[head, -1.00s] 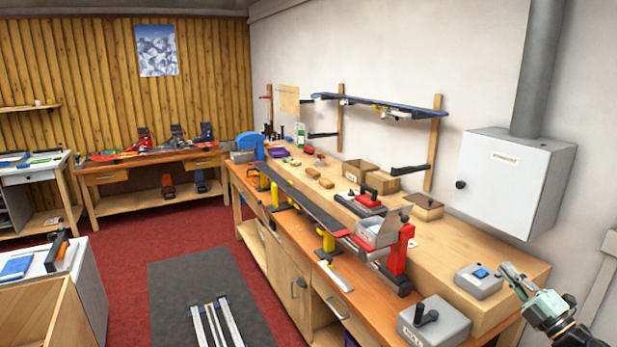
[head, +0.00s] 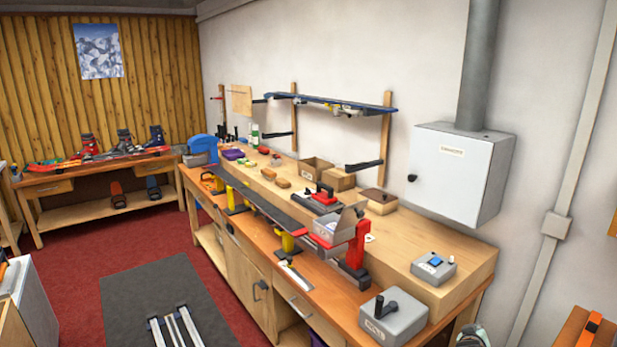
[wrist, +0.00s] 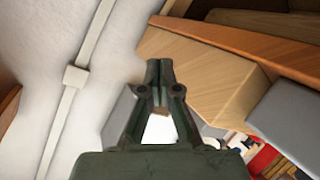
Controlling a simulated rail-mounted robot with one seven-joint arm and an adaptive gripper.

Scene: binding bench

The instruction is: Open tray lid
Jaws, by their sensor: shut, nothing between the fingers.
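A small grey tray (head: 322,232) sits by the red clamp stand (head: 358,245) on the front part of the bench. A grey-brown flat panel (head: 347,222) stands tilted at its right side; I cannot tell whether this is its lid. My gripper (wrist: 159,68) shows in the wrist view with its fingertips together and nothing between them. It is apart from the tray, near the bench's right end and the wall.
A grey box with a black lever (head: 393,318) stands at the bench's front right corner. A grey box with a blue button (head: 434,268) sits on the raised wooden shelf (head: 465,285). A white wall cabinet (head: 460,175) hangs above. Grey mat (head: 150,290) covers floor at left.

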